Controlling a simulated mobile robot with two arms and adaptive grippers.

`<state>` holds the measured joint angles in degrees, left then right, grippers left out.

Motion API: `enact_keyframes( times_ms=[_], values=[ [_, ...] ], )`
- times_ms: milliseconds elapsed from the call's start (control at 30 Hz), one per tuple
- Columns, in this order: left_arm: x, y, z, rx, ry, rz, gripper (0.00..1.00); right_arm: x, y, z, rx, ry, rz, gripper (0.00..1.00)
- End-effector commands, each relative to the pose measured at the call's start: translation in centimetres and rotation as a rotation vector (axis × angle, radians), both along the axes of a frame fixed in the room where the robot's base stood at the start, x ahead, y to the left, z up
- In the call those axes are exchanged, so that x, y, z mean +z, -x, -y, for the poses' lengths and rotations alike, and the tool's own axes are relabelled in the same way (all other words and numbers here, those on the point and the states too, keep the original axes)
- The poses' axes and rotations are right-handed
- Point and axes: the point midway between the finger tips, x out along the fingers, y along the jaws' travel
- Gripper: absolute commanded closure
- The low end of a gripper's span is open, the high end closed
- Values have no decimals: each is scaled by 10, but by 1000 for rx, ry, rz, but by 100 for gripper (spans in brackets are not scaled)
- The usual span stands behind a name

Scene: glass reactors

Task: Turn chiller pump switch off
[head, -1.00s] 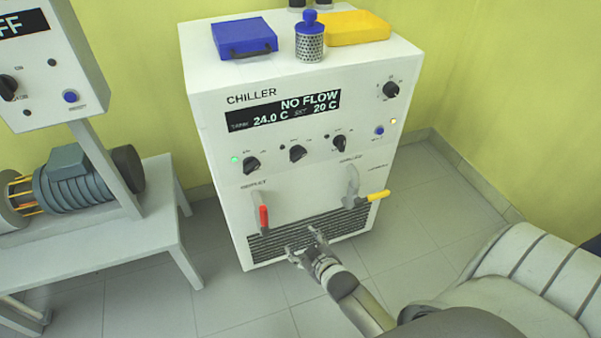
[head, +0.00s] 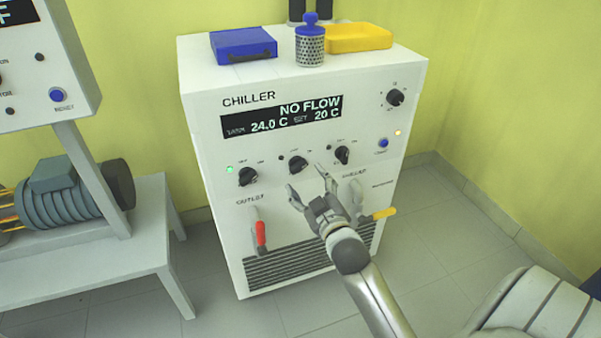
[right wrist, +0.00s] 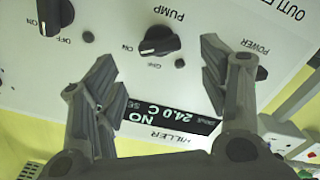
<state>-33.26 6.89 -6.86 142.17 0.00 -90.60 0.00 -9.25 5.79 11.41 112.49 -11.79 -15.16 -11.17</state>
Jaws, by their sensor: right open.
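The white chiller (head: 212,190) stands ahead, with three black knobs in a row under its display. The middle knob is the pump switch (head: 298,164). In the right wrist view, which is upside down, the pump switch (right wrist: 160,41) sits under the word PUMP, and its handle appears to point toward ON. My right gripper (head: 307,180) is open and empty, just below and in front of the pump switch in the head view. In the right wrist view, its fingers (right wrist: 158,68) frame the switch from both sides, apart from it. My left gripper is not in view.
The power knob (head: 247,176) and a third knob (head: 342,155) flank the pump switch. Below are a red outlet handle (head: 261,233) and a yellow handle (head: 383,213). The display (head: 282,116) reads NO FLOW. A bench (head: 150,250) with a motor stands left.

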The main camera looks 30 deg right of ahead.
Motion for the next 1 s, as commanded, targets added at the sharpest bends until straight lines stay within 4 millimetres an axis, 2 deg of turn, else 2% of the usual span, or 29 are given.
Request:
enact_keyframes(
  times_ms=[33, 200, 400, 800, 1000],
  values=[
    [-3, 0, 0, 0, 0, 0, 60, 0, -10, 2, 0, 1, 3, 32],
    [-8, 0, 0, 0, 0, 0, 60, 0, -36, 9, -1, 1, 2, 32],
    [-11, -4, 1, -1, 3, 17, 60, -1, -54, 13, -1, 1, 0, 32],
    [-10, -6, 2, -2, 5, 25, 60, 0, -59, 14, -1, 0, -1, 32],
    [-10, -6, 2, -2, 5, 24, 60, 0, -59, 14, -1, 0, -1, 58]
  ],
)
